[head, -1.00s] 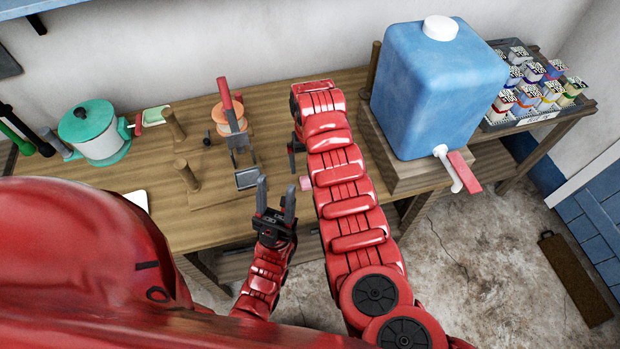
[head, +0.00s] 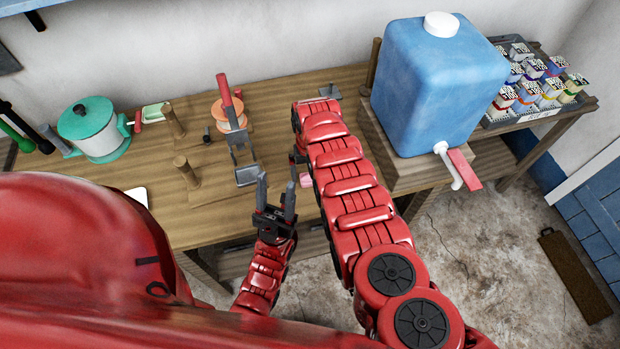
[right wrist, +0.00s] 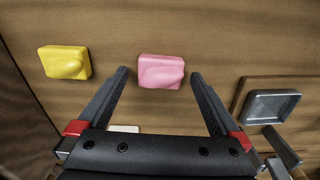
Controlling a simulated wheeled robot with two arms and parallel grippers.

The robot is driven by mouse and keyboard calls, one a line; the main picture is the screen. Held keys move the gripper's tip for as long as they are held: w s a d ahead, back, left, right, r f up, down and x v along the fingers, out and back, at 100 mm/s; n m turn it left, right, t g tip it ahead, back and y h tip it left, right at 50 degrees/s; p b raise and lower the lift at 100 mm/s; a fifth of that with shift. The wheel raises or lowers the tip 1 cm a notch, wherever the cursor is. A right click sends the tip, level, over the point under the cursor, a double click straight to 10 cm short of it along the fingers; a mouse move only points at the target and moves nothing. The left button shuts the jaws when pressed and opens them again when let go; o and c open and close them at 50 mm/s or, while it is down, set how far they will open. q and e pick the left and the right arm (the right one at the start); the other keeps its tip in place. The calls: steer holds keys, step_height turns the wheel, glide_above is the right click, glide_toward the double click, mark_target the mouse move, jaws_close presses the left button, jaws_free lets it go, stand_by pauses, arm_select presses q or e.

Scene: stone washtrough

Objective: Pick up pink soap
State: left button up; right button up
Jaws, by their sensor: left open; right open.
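The pink soap (right wrist: 161,72) lies on the wooden bench top in the right wrist view. It shows as a small pink patch beside my right arm in the head view (head: 306,180). My right gripper (right wrist: 160,78) is open, with its two fingertips pointing at the pink soap, one toward either side of it. Nothing is held; I cannot tell how high the fingertips are above the wood. In the head view the right arm hides most of this gripper.
A yellow soap (right wrist: 65,62) lies left of the pink one in the right wrist view. A grey metal tray (right wrist: 271,106) is on the right. A blue water container (head: 430,85) stands right of my right arm. A green pot (head: 95,130) stands at the left.

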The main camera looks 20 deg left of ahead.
steer(key=c, duration=1.4)
steer(key=shift+o, duration=0.2)
steer(key=shift+r, duration=0.15)
